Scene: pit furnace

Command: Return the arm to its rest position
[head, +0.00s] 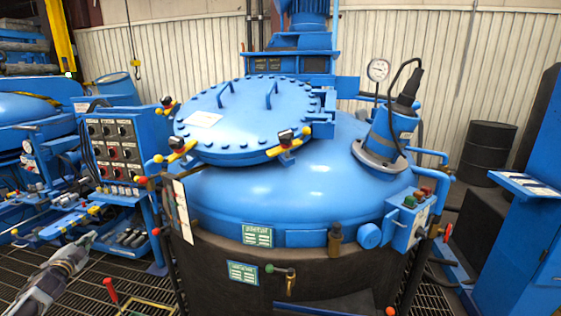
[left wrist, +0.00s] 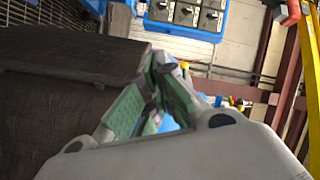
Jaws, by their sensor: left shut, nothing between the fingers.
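My left gripper (head: 88,240) is at the lower left of the head view, in front of and below the control panel and left of the furnace. It is shut and empty, and clear of the furnace body. The left wrist view shows its green-padded fingers (left wrist: 158,92) close up. The blue pit furnace (head: 295,190) fills the middle of the head view. Its round bolted lid (head: 250,115) lies closed on top, with yellow clamps around its rim. My right gripper is not in view.
A control panel with knobs (head: 118,148) stands left of the furnace. Left of it is more blue machinery (head: 35,107). A red-handled lever (head: 110,290) rises near my left arm. A blue cabinet (head: 525,245) and a dark barrel (head: 487,150) stand at the right. Grated floor (head: 75,290) shows lower left.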

